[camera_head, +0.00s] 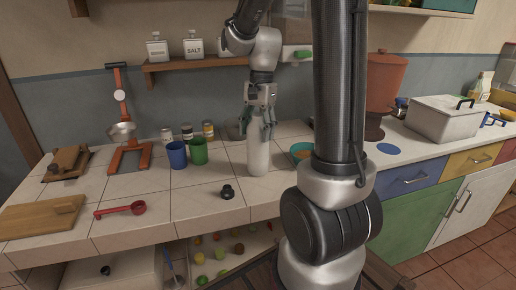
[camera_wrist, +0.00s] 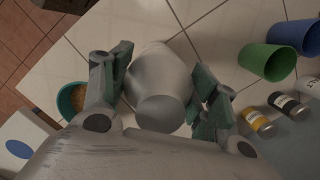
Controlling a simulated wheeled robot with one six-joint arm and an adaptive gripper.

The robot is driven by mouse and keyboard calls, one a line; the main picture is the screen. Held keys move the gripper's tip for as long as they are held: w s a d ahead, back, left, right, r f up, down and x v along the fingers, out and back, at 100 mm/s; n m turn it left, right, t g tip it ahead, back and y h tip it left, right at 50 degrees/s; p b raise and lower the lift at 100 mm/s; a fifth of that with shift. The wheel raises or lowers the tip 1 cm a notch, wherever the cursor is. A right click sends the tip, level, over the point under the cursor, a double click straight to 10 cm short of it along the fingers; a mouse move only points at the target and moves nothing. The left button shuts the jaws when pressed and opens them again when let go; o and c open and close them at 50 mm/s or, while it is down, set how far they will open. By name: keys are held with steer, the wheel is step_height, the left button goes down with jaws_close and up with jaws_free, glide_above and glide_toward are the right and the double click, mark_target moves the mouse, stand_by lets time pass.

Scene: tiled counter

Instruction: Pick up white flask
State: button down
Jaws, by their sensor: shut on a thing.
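The white flask (camera_head: 258,154) stands upright on the tiled counter near its front edge, seen in the head view. My gripper (camera_head: 260,121) comes down from above and is shut on the upper part of the flask, one finger on each side. In the wrist view the flask (camera_wrist: 160,88) lies between the two green-padded fingers of my gripper (camera_wrist: 162,95). Its base looks on or very close to the tiles; I cannot tell which.
A green cup (camera_head: 198,151) and a blue cup (camera_head: 177,155) stand left of the flask. A teal bowl (camera_head: 300,149) is close on its right. A small black object (camera_head: 227,192) lies front left. Small jars (camera_head: 187,132) stand behind. A shelf (camera_head: 195,63) hangs above.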

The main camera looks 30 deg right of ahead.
step_height(320, 180, up, 10)
steer(key=c, duration=0.9)
jaws_free()
steer(key=shift+c, duration=0.2)
steer(key=c, duration=0.7)
steer(key=shift+c, duration=0.3)
